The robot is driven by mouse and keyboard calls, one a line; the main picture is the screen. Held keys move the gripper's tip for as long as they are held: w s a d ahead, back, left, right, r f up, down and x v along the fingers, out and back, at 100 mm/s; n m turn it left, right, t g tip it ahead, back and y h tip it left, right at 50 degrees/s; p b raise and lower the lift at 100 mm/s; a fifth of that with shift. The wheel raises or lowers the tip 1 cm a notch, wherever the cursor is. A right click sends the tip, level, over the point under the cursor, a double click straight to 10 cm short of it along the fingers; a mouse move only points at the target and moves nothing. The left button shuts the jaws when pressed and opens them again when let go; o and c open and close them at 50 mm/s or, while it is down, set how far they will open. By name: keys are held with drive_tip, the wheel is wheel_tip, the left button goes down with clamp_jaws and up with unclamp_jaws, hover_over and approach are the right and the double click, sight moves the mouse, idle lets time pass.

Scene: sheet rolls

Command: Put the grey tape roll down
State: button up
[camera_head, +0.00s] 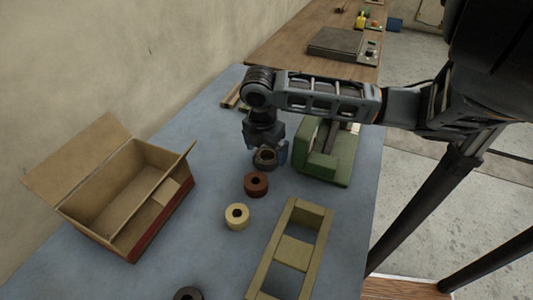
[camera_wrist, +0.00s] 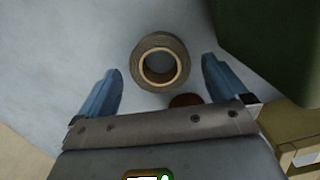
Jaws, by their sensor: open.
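The grey tape roll (camera_wrist: 159,62) lies flat on the blue-grey tabletop, between and a little beyond my fingertips in the wrist view. In the head view the grey tape roll (camera_head: 265,158) shows just below my gripper (camera_head: 270,150), partly covered by it. In the wrist view my gripper (camera_wrist: 160,85) is open, with a blue finger on each side of the roll. Clear table shows between the roll and both fingers, so neither appears to touch it.
A red-brown roll (camera_head: 256,184) and a cream roll (camera_head: 237,216) stand nearby. A dark roll (camera_head: 188,294) is at the bottom edge. A green machine (camera_head: 318,170) is close on the right. An open cardboard box (camera_head: 100,242) is left, a wooden frame (camera_head: 262,272) in front.

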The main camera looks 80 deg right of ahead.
sight(264, 159)
wheel_tip(264, 159, up, 10)
drive_tip(key=a, duration=0.1)
drive_tip(key=shift+w, duration=0.25)
drive_tip(key=shift+a+f, duration=0.1)
drive_tip(key=shift+a, duration=0.1)
